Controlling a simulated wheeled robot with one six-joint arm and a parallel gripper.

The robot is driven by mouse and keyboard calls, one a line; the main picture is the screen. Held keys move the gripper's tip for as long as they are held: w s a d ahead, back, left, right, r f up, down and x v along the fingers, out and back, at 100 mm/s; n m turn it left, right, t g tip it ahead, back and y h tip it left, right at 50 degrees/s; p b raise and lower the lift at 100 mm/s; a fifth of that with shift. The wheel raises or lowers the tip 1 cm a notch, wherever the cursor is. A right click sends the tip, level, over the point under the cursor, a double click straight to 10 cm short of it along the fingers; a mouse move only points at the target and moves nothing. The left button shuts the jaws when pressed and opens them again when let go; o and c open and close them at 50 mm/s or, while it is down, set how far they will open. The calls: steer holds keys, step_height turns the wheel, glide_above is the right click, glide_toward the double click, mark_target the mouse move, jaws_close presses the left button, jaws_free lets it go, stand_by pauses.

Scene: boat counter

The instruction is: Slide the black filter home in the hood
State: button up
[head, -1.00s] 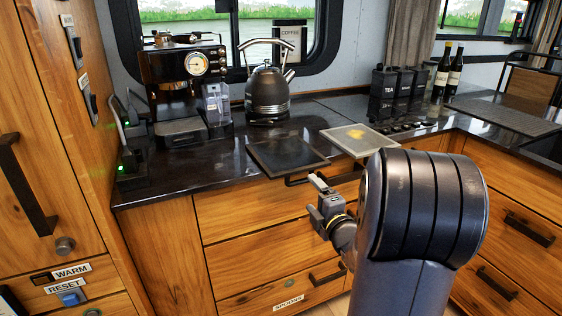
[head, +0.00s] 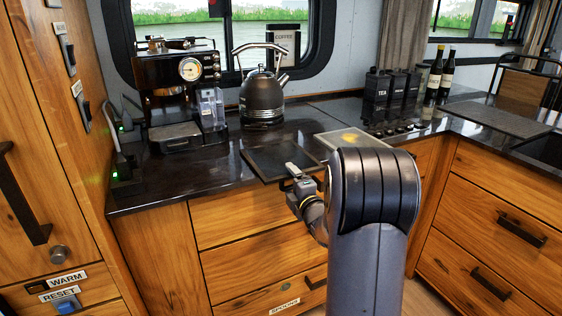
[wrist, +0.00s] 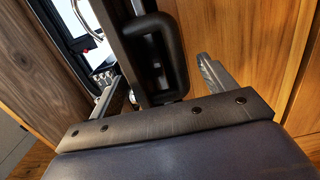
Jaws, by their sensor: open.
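The black filter (head: 268,160) is a flat dark panel with a thin frame. It lies on the counter near the front edge and overhangs it slightly. My gripper (head: 298,178) is at its front right edge in the head view. In the wrist view my gripper (wrist: 160,72) is open, one finger on each side of a black loop handle (wrist: 180,62) that appears to belong to the black filter (wrist: 122,35). I cannot tell whether the fingers touch it. The hood is not in view.
A lighter panel with a yellow stain (head: 347,138) lies right beside the black filter. Behind stand a kettle (head: 262,98), a coffee machine (head: 180,90), black canisters (head: 378,92) and bottles (head: 439,75). Wooden drawers (head: 240,225) are below the counter.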

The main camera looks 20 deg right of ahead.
steer(key=shift+c, duration=0.3)
steer(key=c, duration=1.1)
steer(key=shift+r, duration=0.1)
